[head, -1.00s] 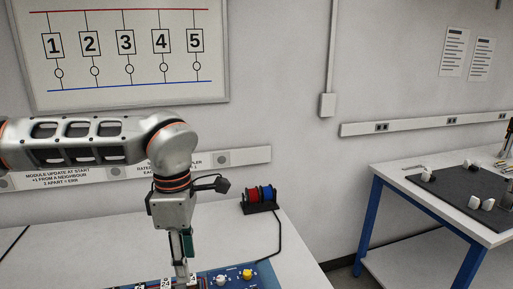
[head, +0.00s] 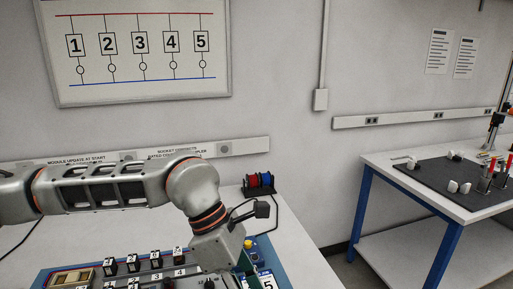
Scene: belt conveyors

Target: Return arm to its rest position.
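My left arm (head: 110,188) reaches in from the left across the head view, its forearm nearly level above the white bench. Its wrist bends down to the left gripper (head: 248,272) over the right part of the blue-edged panel (head: 50,274). Only a little of the gripper shows, with a dark green part beside it. The fingertips are hidden or cut off, so I cannot tell if they hold anything. My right gripper is not in view.
Several dark numbered modules (head: 133,262) stand on the panel, with a wooden tray (head: 75,279) at left. Red and blue spools (head: 259,183) stand behind the wrist. A second table (head: 400,172) with a dark mat is at right. A numbered diagram board (head: 140,93) hangs behind.

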